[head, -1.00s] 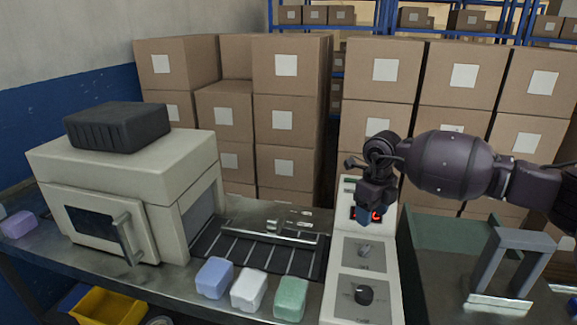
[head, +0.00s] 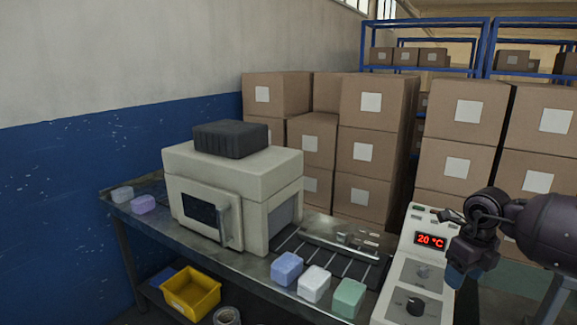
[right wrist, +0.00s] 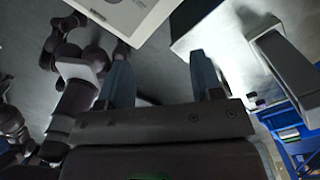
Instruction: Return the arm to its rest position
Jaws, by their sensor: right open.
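My right gripper (head: 456,279) is at the right of the head view, beside the right edge of the pale control panel (head: 411,272). Its two bluish fingers stand apart in the right wrist view (right wrist: 161,78), with nothing between them. The panel's red display (head: 430,240) reads 20 °C and is uncovered. My left gripper does not show in the head view.
The cream wrapper machine (head: 233,190) stands on the metal bench. Blue (head: 287,268), white (head: 314,284) and green (head: 348,297) blocks lie in front of the slatted conveyor (head: 333,262). A yellow bin (head: 191,291) is below. Stacked cartons (head: 371,150) stand behind.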

